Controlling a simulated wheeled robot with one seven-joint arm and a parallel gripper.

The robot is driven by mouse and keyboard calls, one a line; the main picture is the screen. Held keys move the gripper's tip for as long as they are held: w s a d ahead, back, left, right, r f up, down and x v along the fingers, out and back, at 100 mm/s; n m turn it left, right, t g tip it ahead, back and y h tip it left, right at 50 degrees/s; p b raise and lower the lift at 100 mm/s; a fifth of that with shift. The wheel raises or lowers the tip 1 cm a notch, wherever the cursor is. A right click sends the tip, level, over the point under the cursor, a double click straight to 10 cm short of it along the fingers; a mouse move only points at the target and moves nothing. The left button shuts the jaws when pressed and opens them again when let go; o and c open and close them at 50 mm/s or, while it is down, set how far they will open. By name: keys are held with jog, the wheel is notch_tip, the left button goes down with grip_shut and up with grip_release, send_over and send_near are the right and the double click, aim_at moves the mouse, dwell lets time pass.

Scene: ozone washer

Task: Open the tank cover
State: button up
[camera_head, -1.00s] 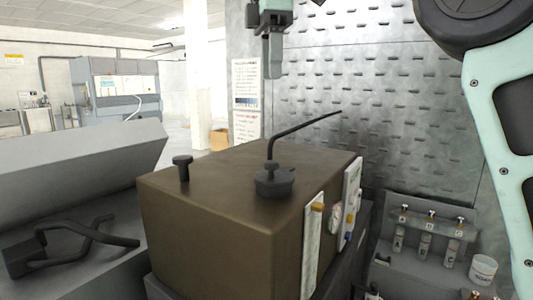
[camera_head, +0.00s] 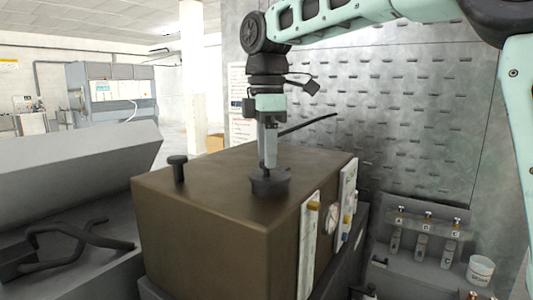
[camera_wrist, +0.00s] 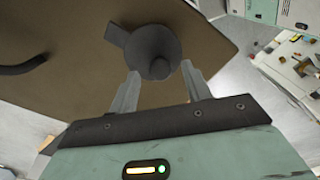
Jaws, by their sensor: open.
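The brown box-shaped tank (camera_head: 215,200) stands in the middle of the head view. My gripper (camera_head: 270,166) points down just above the cap. In the wrist view my gripper (camera_wrist: 160,68) is open, its fingertips either side of the cap's near edge. I cannot tell whether they touch it. In the head view the fingers partly hide the cap's middle.
A short knob (camera_head: 178,168) stands on the tank's left. A grey open-lidded unit (camera_head: 80,180) is at left. A rack of bottles (camera_head: 420,240) and a white cup (camera_head: 480,270) are at lower right.

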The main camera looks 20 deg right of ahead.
jog(key=shift+f, duration=0.55)
grip_shut()
